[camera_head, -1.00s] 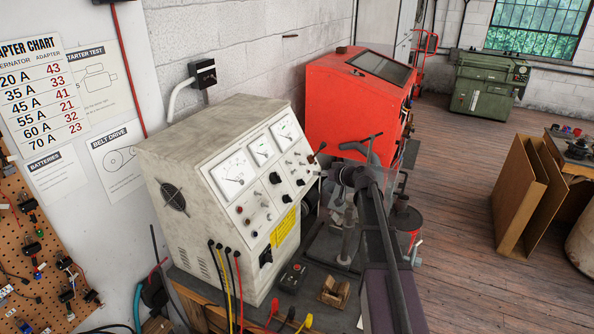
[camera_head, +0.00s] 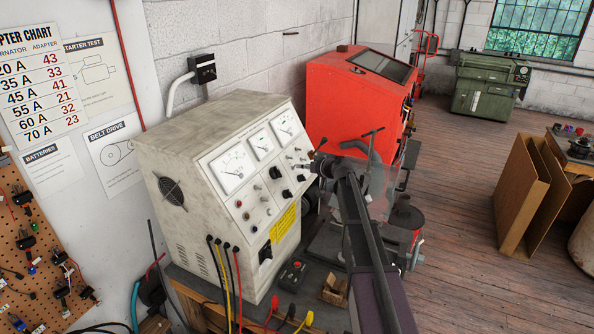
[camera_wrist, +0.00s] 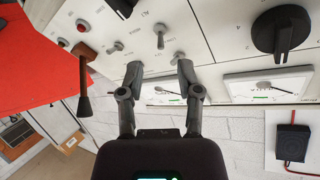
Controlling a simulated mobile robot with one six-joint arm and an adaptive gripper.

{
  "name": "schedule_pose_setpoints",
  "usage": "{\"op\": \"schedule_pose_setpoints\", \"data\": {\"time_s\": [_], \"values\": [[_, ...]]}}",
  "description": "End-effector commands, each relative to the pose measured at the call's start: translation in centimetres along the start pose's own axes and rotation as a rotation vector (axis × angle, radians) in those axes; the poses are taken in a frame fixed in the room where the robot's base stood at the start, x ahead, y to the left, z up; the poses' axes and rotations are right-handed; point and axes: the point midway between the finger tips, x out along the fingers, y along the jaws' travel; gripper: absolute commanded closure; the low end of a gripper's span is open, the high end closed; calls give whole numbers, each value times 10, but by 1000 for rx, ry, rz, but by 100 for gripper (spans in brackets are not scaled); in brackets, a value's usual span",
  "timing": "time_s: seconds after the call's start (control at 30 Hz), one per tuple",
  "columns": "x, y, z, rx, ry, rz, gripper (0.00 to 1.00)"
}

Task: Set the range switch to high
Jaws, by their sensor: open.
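The grey test bench (camera_head: 190,140) has a sloped control panel with three meters, black knobs, toggle switches and lamps. In the wrist view the panel appears upside down, with a large black knob (camera_wrist: 280,32) at right and silver toggle switches (camera_wrist: 160,36) near the middle. A lever with a dark handle (camera_wrist: 85,75) sticks out at left. The labels are too small to read, so I cannot tell which control is the range switch. My gripper (camera_wrist: 158,70) is open and empty, its fingertips in front of the panel near a toggle (camera_wrist: 180,57).
A red cabinet (camera_head: 345,105) stands close beside the bench. Test leads (camera_head: 222,280) hang at its front, and a small box with a red button (camera_head: 292,274) lies below. An adapter chart (camera_head: 37,85) is on the wall. The wooden floor (camera_head: 450,170) at right has free room.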

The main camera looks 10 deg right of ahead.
Motion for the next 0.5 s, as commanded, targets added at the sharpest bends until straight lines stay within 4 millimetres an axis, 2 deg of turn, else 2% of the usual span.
{"op": "schedule_pose_setpoints", "data": {"time_s": [0.03, 0.2, 0.5], "values": [[11, 2, 1, -1, -1, -1, 55], [30, 1, 1, -1, 0, -1, 55], [43, 0, 0, 1, 1, 0, 55]]}}
